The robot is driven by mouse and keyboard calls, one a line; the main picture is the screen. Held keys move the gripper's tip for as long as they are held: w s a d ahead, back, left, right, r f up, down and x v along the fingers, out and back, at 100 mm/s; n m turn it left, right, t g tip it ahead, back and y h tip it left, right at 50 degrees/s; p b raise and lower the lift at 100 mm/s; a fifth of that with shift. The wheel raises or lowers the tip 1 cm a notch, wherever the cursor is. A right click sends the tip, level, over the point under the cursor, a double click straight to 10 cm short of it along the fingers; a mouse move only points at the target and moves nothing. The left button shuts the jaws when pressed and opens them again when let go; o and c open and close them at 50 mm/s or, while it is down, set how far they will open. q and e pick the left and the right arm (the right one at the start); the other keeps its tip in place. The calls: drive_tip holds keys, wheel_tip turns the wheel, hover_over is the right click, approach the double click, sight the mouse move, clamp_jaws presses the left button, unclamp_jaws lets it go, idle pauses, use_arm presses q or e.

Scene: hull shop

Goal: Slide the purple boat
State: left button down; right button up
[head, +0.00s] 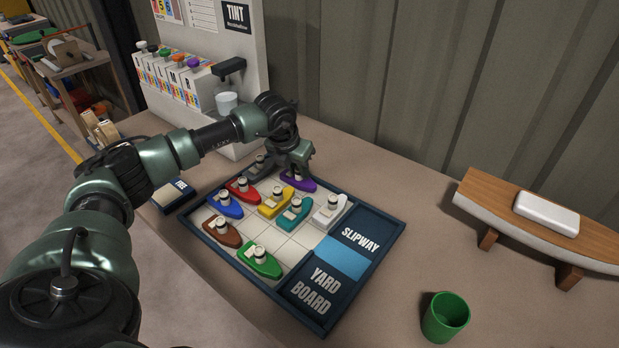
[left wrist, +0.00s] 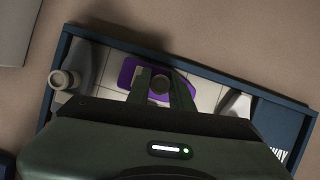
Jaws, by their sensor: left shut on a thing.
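The purple boat (head: 300,182) lies at the back edge of the gridded yard board (head: 380,262). My left gripper (head: 297,170) reaches down over it and is shut on its round funnel. In the left wrist view the purple hull (left wrist: 127,72) shows on both sides of the fingers (left wrist: 160,88). A grey boat (head: 257,168) is left of it, and a white boat (head: 330,212) is to its right. Red (head: 243,190), yellow (head: 276,203), teal (head: 294,214), blue (head: 225,205), brown (head: 221,232) and green (head: 260,261) boats sit nearer. My right gripper is not in view.
A light blue slipway opening (head: 342,260) is on the board's right side. A green cup (head: 445,318) stands to the right, and a model hull (head: 540,225) on supports is behind it. A tint dispenser (head: 215,70) stands behind the board. A dark tray (head: 173,194) lies left.

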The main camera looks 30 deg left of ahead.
use_arm(q)
drive_tip(key=shift+w+a, duration=0.1)
drive_tip(key=shift+a, duration=1.1)
drive_tip(key=shift+d, duration=0.1)
drive_tip(key=c, duration=1.3)
unclamp_jaws()
drive_tip(key=shift+o, duration=0.2)
drive_tip(key=v, duration=0.8)
drive_tip(key=shift+b, duration=0.45)
